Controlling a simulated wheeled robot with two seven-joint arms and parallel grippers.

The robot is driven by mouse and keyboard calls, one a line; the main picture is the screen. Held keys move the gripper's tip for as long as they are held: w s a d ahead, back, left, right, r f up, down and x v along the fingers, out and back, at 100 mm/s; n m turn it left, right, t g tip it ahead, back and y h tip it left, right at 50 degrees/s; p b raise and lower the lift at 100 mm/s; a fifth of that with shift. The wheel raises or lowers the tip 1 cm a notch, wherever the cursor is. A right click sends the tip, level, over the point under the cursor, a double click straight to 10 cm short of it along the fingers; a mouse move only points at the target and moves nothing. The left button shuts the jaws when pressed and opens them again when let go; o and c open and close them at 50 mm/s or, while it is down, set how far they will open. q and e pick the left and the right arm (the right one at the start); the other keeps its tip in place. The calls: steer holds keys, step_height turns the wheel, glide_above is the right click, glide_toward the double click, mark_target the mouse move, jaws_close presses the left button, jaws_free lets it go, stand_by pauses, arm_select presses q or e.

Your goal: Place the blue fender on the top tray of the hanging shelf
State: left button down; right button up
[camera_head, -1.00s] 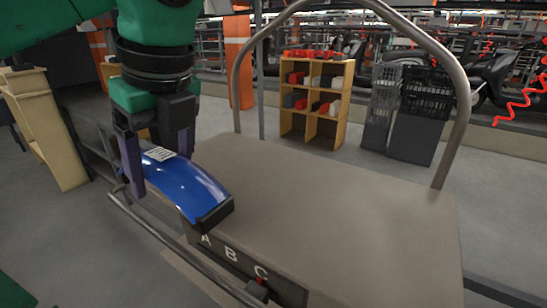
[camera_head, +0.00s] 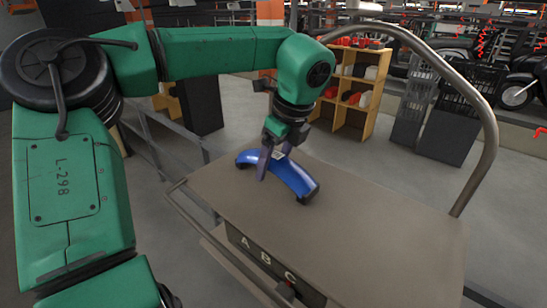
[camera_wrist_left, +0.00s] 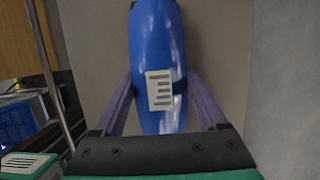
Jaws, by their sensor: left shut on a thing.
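The blue fender (camera_head: 296,182) is a glossy curved piece with a white label and dark ends. My left gripper (camera_head: 272,165) is shut on it near the middle. It is over the far left part of the brown cart top (camera_head: 360,225); whether it touches the top I cannot tell. In the left wrist view the fender (camera_wrist_left: 156,55) runs between the two purple fingers, label facing the camera. No hanging shelf with trays can be made out for certain. My right gripper is not in view.
The cart has a tall bent metal handle (camera_head: 489,130) and letters A, B, C on its near side. Behind it stand a wooden cubby shelf (camera_head: 376,95) with red and dark items and black crates (camera_head: 450,110). Most of the cart top is clear.

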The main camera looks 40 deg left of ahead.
arm_select(q)
jaws_free()
steer(key=shift+d, duration=0.15)
steer(key=shift+s+r, duration=0.1)
steer(key=shift+r, duration=0.25)
steer(key=v, duration=1)
steer(key=shift+d+b, duration=0.2)
steer(key=shift+b, duration=0.15)
steer(key=shift+r, duration=0.65)
steer(key=shift+d, duration=0.1)
